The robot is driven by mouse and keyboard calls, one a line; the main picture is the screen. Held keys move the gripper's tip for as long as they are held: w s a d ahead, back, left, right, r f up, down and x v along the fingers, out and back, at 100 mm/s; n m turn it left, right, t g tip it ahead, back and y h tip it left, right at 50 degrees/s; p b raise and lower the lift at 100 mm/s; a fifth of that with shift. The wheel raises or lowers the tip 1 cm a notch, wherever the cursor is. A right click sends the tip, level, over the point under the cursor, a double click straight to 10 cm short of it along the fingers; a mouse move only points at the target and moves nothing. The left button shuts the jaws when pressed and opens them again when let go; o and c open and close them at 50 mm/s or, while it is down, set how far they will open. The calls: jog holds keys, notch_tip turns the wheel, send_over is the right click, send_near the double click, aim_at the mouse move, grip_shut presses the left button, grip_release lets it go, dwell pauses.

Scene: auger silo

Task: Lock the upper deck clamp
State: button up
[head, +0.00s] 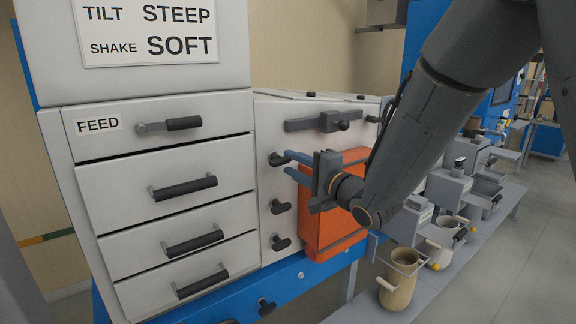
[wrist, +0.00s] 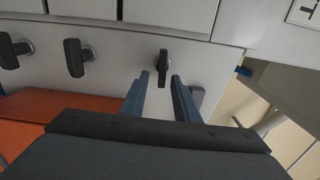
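The upper deck clamp (head: 275,159) is the top one of three dark clamp levers on the pale side panel. It also shows in the wrist view (wrist: 163,59), just beyond my fingertips and lined up with the gap between them. Its lever looks roughly level in the head view, much like the two below. My gripper (head: 288,163) has two blue fingers, spread apart and empty, pointing at this clamp; they also show in the wrist view (wrist: 161,82). No contact with the lever is visible, and I cannot tell the exact distance.
The middle clamp (head: 281,206) and lower clamp (head: 281,242) sit below. An orange box (head: 332,234) sticks out right beside my gripper. A dark bar with a knob (head: 322,122) is above. Handled drawers, one labelled FEED (head: 165,125), are at left.

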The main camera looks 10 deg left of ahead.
jog(key=b+v, duration=0.1)
jog(key=v, duration=0.3)
jog(key=shift+s+d, duration=0.2)
jog(key=shift+s, duration=0.05)
jog(key=shift+o, duration=0.2)
